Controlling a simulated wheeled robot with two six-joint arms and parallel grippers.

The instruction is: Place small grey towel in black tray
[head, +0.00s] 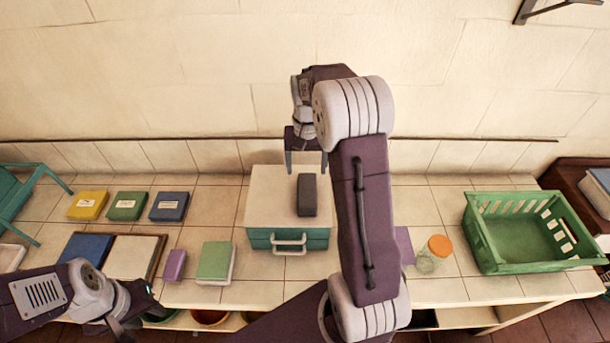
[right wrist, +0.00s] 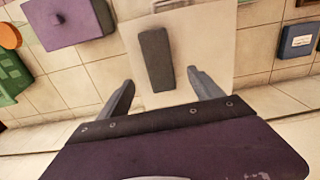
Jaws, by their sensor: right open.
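The small grey towel (head: 307,195) is a dark grey folded block lying on the pale top of a teal box with a handle (head: 289,238). My right gripper (head: 306,166) is open and empty, above the far part of the box top. In the right wrist view the towel (right wrist: 156,60) lies just beyond the open fingers (right wrist: 160,86), roughly in line with the gap and not between them. A dark-rimmed tray (head: 159,257) at left holds a blue and a beige folded cloth; I cannot tell if it is the black tray. My left gripper (head: 138,306) is low at left, its fingers unclear.
Yellow (head: 88,205), green (head: 128,206) and blue (head: 169,206) labelled blocks line the back left. A purple block (head: 174,265) and green-white stack (head: 215,262) stand left of the box. An orange-lidded jar (head: 435,254) and green crate (head: 485,255) are at right.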

